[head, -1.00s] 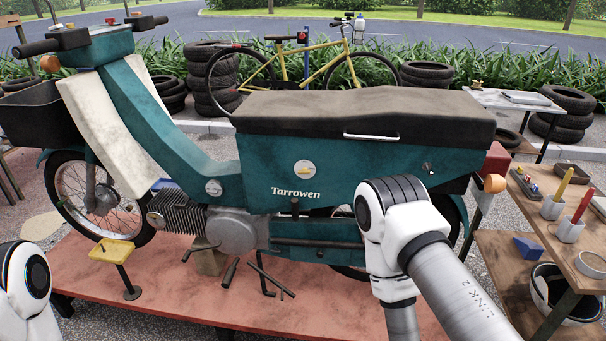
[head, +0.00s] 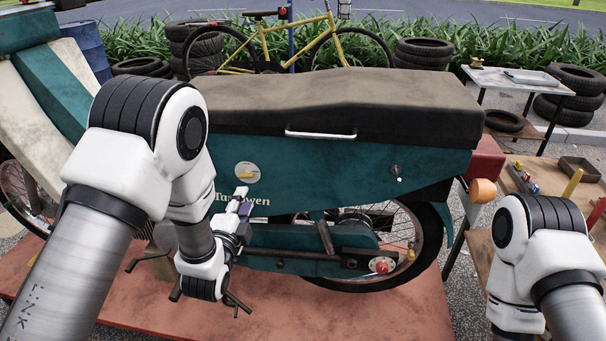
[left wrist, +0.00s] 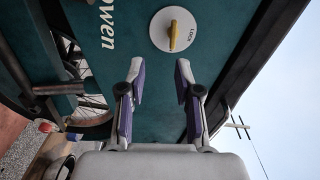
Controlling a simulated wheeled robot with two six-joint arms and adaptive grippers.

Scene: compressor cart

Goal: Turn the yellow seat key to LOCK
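The yellow seat key (head: 246,174) sits in a round pale plate on the teal side panel of the moped, above the "Tarrowen" lettering. In the left wrist view the yellow key (left wrist: 173,36) runs nearly up and down the picture, and the word LOCK stands to its right on the white plate (left wrist: 158,22). My left gripper (head: 241,196) is just below the plate in the head view. In the left wrist view its two purple-padded fingers (left wrist: 160,70) are spread, with nothing between them, short of the key. My right gripper is out of view.
The moped has a long dark seat (head: 340,105) with a silver handle (head: 320,134) and a small black knob (head: 397,172) to the right. My right arm is beside the wooden bench (head: 520,170). The red platform (head: 380,315) lies below.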

